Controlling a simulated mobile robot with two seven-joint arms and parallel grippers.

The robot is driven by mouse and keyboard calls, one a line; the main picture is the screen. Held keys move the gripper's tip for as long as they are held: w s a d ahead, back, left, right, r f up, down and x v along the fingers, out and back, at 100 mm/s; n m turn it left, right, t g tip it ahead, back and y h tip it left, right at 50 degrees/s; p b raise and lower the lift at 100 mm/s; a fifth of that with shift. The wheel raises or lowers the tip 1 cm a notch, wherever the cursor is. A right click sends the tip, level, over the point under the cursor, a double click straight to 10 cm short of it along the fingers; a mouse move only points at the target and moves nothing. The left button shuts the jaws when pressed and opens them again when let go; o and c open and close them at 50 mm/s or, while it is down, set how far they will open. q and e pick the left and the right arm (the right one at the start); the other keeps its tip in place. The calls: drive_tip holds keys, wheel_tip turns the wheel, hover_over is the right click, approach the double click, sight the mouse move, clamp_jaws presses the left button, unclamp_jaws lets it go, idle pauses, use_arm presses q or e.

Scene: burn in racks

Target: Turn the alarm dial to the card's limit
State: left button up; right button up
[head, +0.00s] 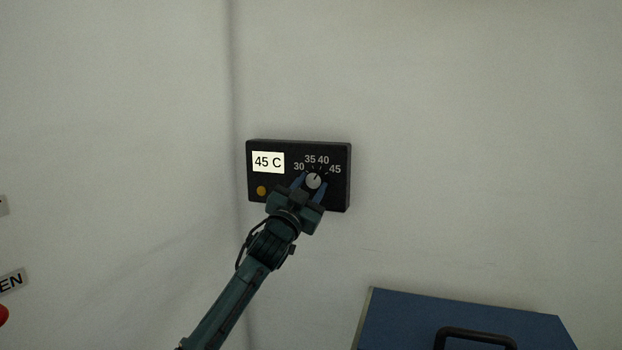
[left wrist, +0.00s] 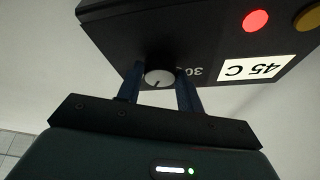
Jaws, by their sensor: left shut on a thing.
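The alarm box (head: 341,192) is a black panel on the wall. Its white card (head: 268,162) reads "45 C". The dial (head: 313,181) is a pale round knob with marks 30, 35, 40 and 45 around it. Its dark pointer line appears to point up and slightly right, near the 40 mark. My left gripper (head: 311,187) has its blue fingers on either side of the knob and is shut on it. The left wrist view also shows the knob (left wrist: 159,77) between the fingers. My right gripper is not in view.
An amber button (head: 262,190) sits below the card. A lit red lamp (left wrist: 255,20) shows on the panel in the left wrist view. A blue case (head: 400,318) with a black handle stands at lower right. The wall around the box is clear.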

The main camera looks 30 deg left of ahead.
use_arm(q)
drive_tip(key=shift+a+r+m+h+p, duration=0.15)
drive_tip(key=shift+m+h+p, duration=0.25)
drive_tip(key=shift+m, duration=0.6)
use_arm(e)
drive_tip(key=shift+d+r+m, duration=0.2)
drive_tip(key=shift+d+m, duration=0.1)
use_arm(q)
drive_tip(key=shift+m, duration=0.3)
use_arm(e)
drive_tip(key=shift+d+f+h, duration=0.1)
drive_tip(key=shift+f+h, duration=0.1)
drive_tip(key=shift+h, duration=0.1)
use_arm(q)
drive_tip(key=o, duration=1)
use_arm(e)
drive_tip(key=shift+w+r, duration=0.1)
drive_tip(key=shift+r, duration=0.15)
